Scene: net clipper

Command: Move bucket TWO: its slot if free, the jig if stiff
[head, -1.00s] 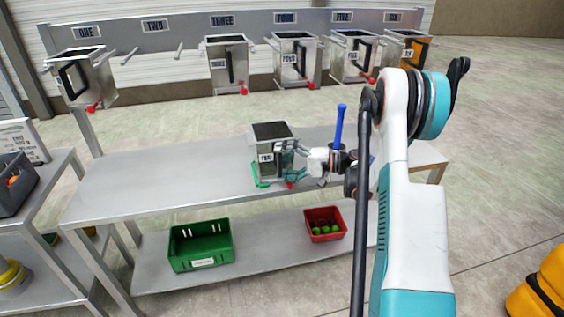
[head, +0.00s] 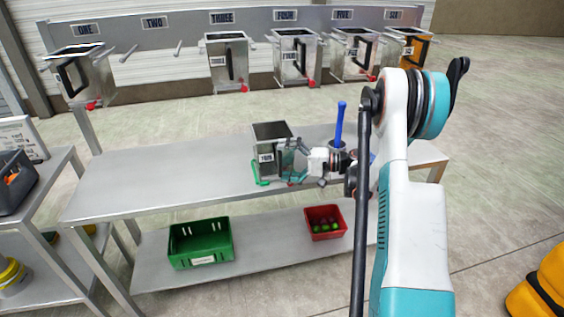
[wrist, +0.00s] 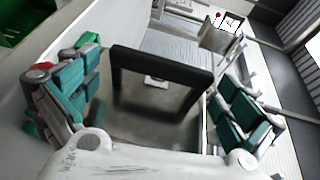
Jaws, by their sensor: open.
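Bucket TWO (head: 266,143), a grey metal box with a black handle, stands upright on the steel table, its label facing the head camera. A green jig (head: 258,174) shows at its base; how the bucket sits in it is partly hidden. My gripper (head: 296,162) is open at the bucket's handle side. In the wrist view the black handle (wrist: 162,62) lies between the spread teal fingers of my gripper (wrist: 155,95), with no clear grip. The slot under the TWO sign (head: 155,23) on the rail has bare pegs (head: 154,52).
Bucket ONE (head: 82,75) hangs left of the empty slot, bucket THREE (head: 228,62) right of it; more hang further right. A blue-handled tool (head: 340,122) stands just behind my gripper. Green (head: 201,243) and red (head: 325,222) crates sit on the lower shelf. The table's left half is clear.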

